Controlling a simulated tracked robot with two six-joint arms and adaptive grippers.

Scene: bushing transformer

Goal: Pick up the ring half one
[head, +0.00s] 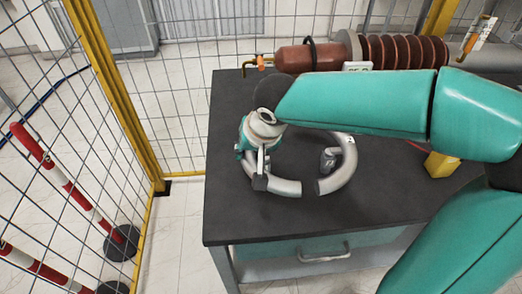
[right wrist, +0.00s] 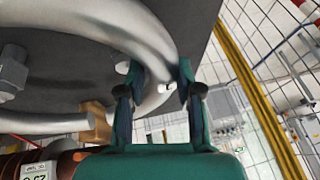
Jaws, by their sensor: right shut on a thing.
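Two silver curved ring halves lie in a rough circle on the dark table. The left one (head: 285,187), which I take to be ring half one, is partly hidden by my right gripper (head: 259,170). The other half (head: 343,172) curves along the right side, with a dark fitting at its inner side. In the right wrist view, the fingers of my right gripper (right wrist: 158,82) stand on both sides of a silver tube (right wrist: 155,48) and are shut on it. I cannot tell whether the held half is clear of the table top. My left gripper is not in view.
The dark table (head: 235,215) has bare room at its front left. A red-brown ribbed bushing (head: 400,50) lies along the back. A yellow block (head: 441,164) stands at the right. A wire fence with a yellow post (head: 122,100) stands left of the table.

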